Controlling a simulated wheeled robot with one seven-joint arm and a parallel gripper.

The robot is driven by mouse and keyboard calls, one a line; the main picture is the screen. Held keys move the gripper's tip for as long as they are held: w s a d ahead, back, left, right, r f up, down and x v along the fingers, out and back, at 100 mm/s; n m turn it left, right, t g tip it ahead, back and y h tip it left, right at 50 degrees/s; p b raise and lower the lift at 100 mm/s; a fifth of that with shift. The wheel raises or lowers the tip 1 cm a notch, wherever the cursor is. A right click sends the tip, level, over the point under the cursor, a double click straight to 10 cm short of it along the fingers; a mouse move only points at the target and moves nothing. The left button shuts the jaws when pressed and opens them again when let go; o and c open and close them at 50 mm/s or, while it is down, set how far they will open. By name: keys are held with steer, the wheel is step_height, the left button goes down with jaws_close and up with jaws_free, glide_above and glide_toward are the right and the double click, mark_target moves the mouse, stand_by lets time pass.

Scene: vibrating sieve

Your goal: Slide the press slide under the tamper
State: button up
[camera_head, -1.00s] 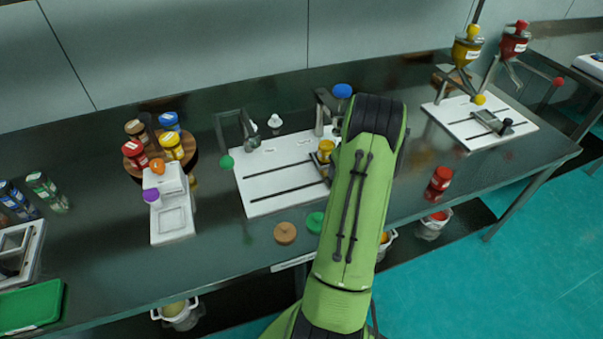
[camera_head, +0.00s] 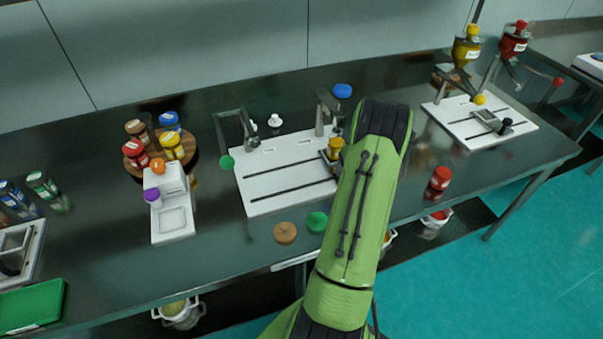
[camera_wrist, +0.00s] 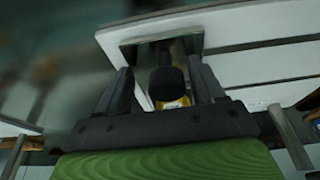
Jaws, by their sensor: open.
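The press slide (camera_head: 326,158) is a small metal tray at the right end of a white slotted board (camera_head: 262,205) in the head view. A yellow-topped piece stands at it (camera_head: 335,146). In the wrist view the slide's plate (camera_wrist: 130,48) lies on the board. My gripper (camera_wrist: 160,68) is open, with its fingers on either side of a black knob (camera_wrist: 168,83) that has yellow beside it. I cannot tell whether the fingers touch the knob. A metal press stand (camera_head: 250,138), likely with the tamper, is at the board's back left, with a green lever ball (camera_head: 227,162). My arm hides the gripper in the head view.
A second metal post (camera_head: 320,115) stands at the board's back. A brown lid (camera_head: 285,233) and a green lid (camera_head: 317,222) lie in front. The board's middle is clear.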

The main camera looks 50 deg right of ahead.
steer(key=o, duration=0.5)
steer(key=p+v, duration=0.4)
steer(key=v, duration=0.5)
steer(key=shift+p, duration=0.4)
